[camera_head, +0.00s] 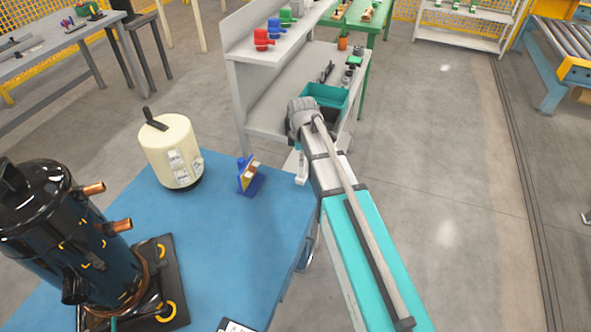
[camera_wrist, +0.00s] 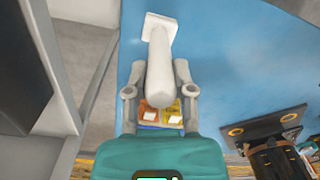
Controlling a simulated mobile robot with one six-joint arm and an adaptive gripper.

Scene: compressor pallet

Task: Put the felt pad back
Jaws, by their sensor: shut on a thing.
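My gripper (camera_wrist: 160,76) is shut on a pale piece (camera_wrist: 160,30) with a thick rounded shaft and a square flat end. I cannot tell from its look whether it is the felt pad. In the head view my arm reaches past the right edge of the blue table (camera_head: 215,225), and its own links largely hide the gripper. In the wrist view, orange and yellow blocks with white tops (camera_wrist: 160,115) show between my fingers and the teal housing.
A cream canister (camera_head: 170,150) stands at the table's back left. A black compressor (camera_head: 70,240) on a dark base stands front left. Behind my arm is a grey shelf bench (camera_head: 240,95) with a teal bin (camera_head: 325,95).

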